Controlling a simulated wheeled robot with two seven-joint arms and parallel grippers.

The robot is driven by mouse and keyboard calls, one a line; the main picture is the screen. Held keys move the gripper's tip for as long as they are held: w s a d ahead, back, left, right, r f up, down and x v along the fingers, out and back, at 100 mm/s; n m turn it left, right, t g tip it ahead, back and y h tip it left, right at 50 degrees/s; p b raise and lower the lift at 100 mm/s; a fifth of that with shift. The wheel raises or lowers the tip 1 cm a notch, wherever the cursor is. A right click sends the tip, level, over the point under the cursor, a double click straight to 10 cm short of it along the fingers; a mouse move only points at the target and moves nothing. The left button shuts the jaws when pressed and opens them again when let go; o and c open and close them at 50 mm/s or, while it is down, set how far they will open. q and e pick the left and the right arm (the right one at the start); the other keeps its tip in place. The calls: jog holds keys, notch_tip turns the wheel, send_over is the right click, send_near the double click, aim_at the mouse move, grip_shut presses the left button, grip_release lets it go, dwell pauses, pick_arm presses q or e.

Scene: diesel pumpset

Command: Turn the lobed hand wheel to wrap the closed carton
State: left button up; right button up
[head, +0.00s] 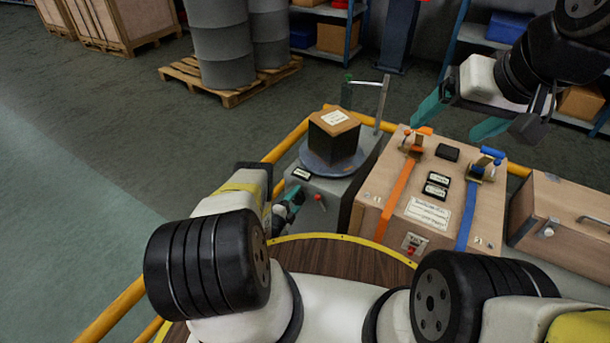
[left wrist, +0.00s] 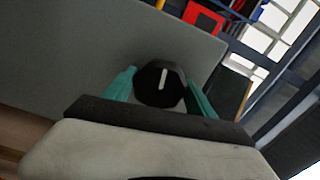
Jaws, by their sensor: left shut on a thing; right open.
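The closed carton (head: 343,121), brown on top with a white label and dark on its sides, stands on a round grey turntable (head: 318,171) on a grey machine. The lobed hand wheel (left wrist: 160,82), black with a white mark, is on the machine's side in the left wrist view. My left gripper (left wrist: 160,92) has its teal fingers on either side of the wheel and is shut on it. In the head view my left gripper (head: 288,208) is partly hidden beside the machine. My right gripper (head: 462,118) is open and empty above the wooden crate's far side.
A wooden crate (head: 397,232) with orange and blue straps stands right of the machine. A wooden case (head: 565,215) is further right. Yellow rails (head: 290,140) surround the station. Behind are a pallet (head: 215,92) with grey drums (head: 222,45) and shelving. Open floor lies at the left.

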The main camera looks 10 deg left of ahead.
dwell(0.4)
pick_arm(q)
jog(key=o, duration=1.4)
jog(key=shift+s, duration=0.15)
jog(key=v, duration=0.7)
jog(key=shift+s+a, duration=0.15)
jog(key=shift+s, duration=0.15)
jog(key=shift+c, duration=0.2)
